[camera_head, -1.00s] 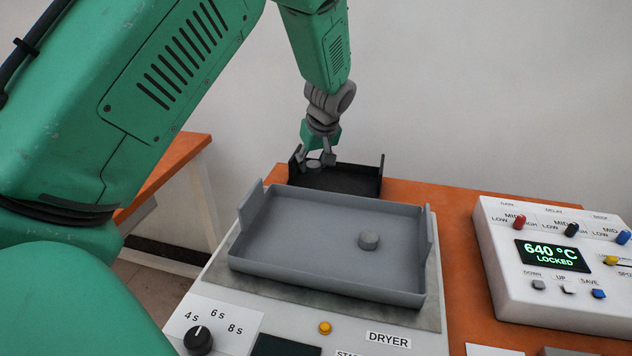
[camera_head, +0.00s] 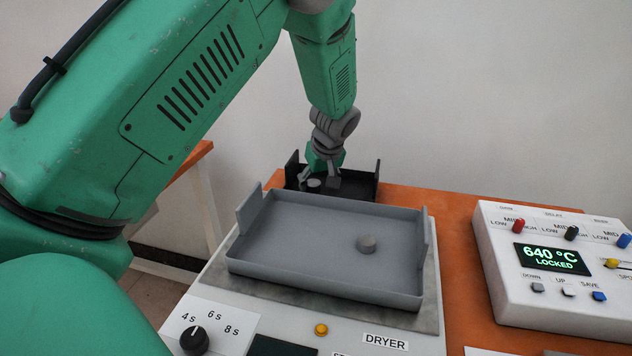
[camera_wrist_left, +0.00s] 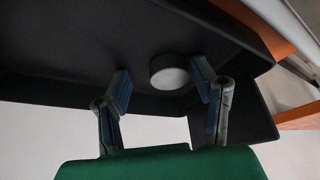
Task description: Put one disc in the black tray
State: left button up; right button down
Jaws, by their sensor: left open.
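The black tray (camera_head: 362,187) stands at the back, behind the grey tray. A small grey disc (camera_head: 314,183) is in the black tray near its left side. My left gripper (camera_head: 319,181) points down into that tray with its fingers open around the disc. In the left wrist view the disc (camera_wrist_left: 169,71) looks to lie on the tray's dark floor (camera_wrist_left: 100,45), between the spread fingertips (camera_wrist_left: 163,86) and apart from the left one. Whether it touches the right fingertip is unclear. A second grey disc (camera_head: 366,243) lies in the grey tray (camera_head: 300,236). My right gripper is not in view.
The grey tray sits on the dryer (camera_head: 225,285), with a knob (camera_head: 194,340) and an orange button (camera_head: 321,329). A white control box (camera_head: 545,290) reading 640 °C LOCKED stands at the right. The orange table (camera_head: 455,240) is bare between them.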

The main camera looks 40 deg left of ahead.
pick_arm(q)
jog(key=shift+d+r, duration=0.25)
jog(key=shift+d, duration=0.05)
jog(key=v, duration=0.2)
jog(key=p+v, duration=0.1)
jog(key=v, duration=0.1)
jog(key=a+p+v, duration=0.1)
jog(key=v, duration=0.2)
jog(key=shift+r, duration=0.2)
jog(key=shift+p+v, duration=0.45)
jog(key=shift+v, duration=1.7)
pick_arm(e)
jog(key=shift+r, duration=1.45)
pick_arm(q)
jog(key=shift+d+f, duration=0.1)
jog(key=shift+d, duration=0.25)
